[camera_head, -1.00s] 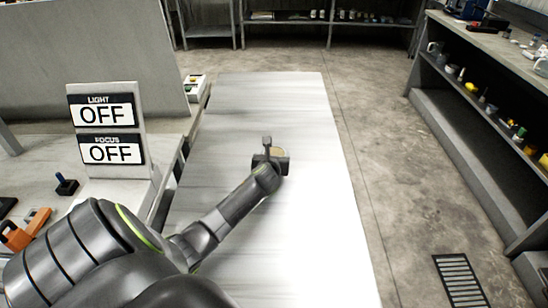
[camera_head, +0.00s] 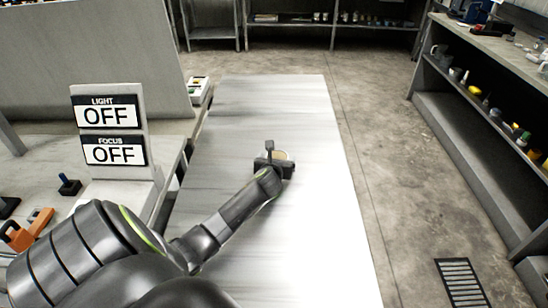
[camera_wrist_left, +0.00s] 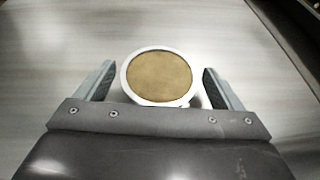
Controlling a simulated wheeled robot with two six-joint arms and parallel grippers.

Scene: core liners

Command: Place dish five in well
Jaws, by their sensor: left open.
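A round dish (camera_wrist_left: 158,76) with a white rim and a brown, grainy fill lies on the long pale table (camera_head: 300,110). In the head view only a small tan part of the dish (camera_head: 281,155) shows past my gripper. My left gripper (camera_head: 277,158) is open. In the left wrist view its two fingers (camera_wrist_left: 160,85) stand on either side of the dish, with a small gap at each side. I see no number on the dish. No well can be made out. My right gripper is not in view.
A stand with LIGHT OFF and FOCUS OFF signs (camera_head: 110,132) is on the bench at left, near a small blue-handled object (camera_head: 69,185) and an orange object (camera_head: 30,230). Shelves (camera_head: 480,120) with small items line the right. The pale table is otherwise clear.

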